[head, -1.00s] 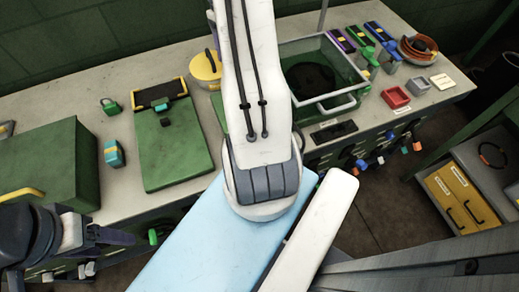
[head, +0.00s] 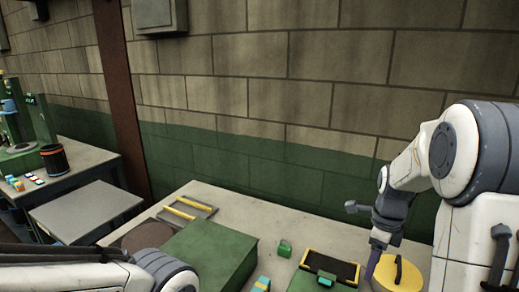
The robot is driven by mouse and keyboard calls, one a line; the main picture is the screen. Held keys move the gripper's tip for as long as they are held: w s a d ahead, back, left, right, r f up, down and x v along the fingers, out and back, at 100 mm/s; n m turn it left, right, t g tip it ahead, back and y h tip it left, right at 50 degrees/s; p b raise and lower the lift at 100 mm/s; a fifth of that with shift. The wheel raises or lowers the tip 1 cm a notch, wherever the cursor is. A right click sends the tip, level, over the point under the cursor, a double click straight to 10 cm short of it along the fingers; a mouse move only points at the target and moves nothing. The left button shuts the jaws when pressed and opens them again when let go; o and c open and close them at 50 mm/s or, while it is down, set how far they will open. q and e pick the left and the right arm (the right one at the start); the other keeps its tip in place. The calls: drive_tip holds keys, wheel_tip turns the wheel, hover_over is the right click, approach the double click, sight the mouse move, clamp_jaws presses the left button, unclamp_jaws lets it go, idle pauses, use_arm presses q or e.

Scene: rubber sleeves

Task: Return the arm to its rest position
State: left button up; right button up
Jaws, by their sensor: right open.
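My right arm comes in from the right edge in the head view, its white and grey links bent. Its wrist and right gripper (head: 374,262) hang down over the bench, next to the yellow round lidded thing (head: 400,272). The gripper is open; a dark purple finger shows, and I see nothing held. Whether the finger touches anything is unclear. Of my left arm only white and grey links show at the bottom left; its gripper is out of view.
The bench top (head: 330,235) holds a green box (head: 210,250), a small green padlock-like thing (head: 285,248), a teal and yellow block (head: 262,284) and a black tray with yellow edges (head: 330,268). A block wall (head: 280,110) stands behind. A second table (head: 85,210) stands at left.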

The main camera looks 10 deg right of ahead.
drive_tip(key=s+a+r+n, duration=0.2)
drive_tip(key=s+a+n, duration=0.1)
drive_tip(key=a+n, duration=0.7)
drive_tip(key=s+a+r+n, duration=0.1)
drive_tip(key=s+a+n, duration=0.3)
drive_tip(key=a+n, duration=0.55)
drive_tip(key=s+a+n+y, duration=0.1)
drive_tip(key=s+a+n, duration=0.9)
drive_tip(key=s+n, duration=0.3)
drive_tip(key=shift+s+f+n, duration=0.25)
drive_tip(key=shift+n, duration=0.9)
